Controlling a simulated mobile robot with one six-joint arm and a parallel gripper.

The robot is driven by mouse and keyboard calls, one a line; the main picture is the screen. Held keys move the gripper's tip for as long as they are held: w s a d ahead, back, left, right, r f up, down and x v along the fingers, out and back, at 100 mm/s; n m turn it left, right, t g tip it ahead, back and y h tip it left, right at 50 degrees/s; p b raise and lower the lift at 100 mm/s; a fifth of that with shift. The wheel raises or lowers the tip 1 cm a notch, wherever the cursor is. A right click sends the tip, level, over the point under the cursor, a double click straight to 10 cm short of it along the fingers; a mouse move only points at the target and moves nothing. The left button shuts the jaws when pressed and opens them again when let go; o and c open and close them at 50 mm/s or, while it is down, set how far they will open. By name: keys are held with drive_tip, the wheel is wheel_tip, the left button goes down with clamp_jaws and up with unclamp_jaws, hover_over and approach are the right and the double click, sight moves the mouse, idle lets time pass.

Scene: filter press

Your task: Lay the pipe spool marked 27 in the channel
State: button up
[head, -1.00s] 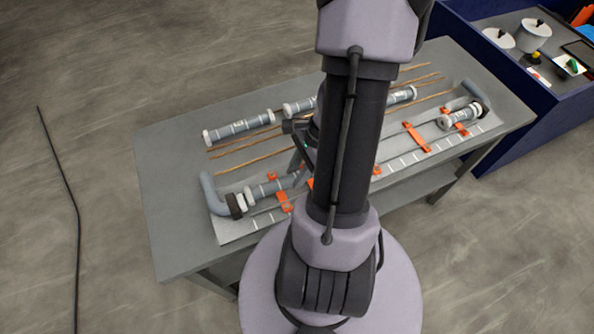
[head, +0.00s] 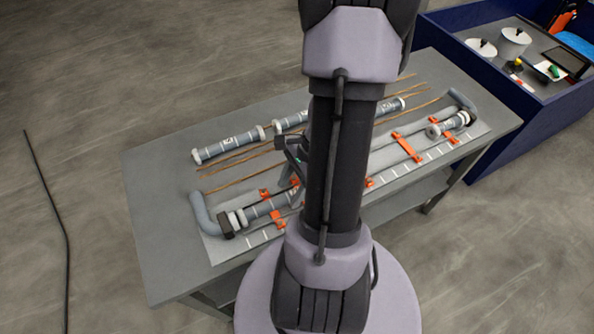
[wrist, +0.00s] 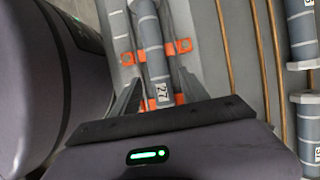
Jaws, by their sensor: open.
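The grey pipe spool marked 27 (wrist: 152,60) lies lengthwise between orange clips in the wrist view. In the head view the spool (head: 262,207) lies at the left end of the channel (head: 262,237), beside the dark collar of the grey elbow pipe (head: 203,213). My gripper (wrist: 158,80) is open, with one finger on each side of the spool near its label. The near end of the spool is hidden by the gripper body. In the head view my arm hides most of the gripper and the middle of the channel.
Several other spools (head: 228,147) lie in a row behind, among brown rods (head: 232,181). A short spool (head: 448,125) and another elbow (head: 462,100) are at the channel's right end. A blue bench (head: 480,130) with pots stands at the right. The table's left end is clear.

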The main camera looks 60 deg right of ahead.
drive_tip(key=p+v, duration=0.6)
drive_tip(key=v, duration=1)
drive_tip(key=shift+p, duration=0.3)
drive_tip(key=shift+w+a+r, duration=0.1)
drive_tip(key=shift+w+a, duration=0.05)
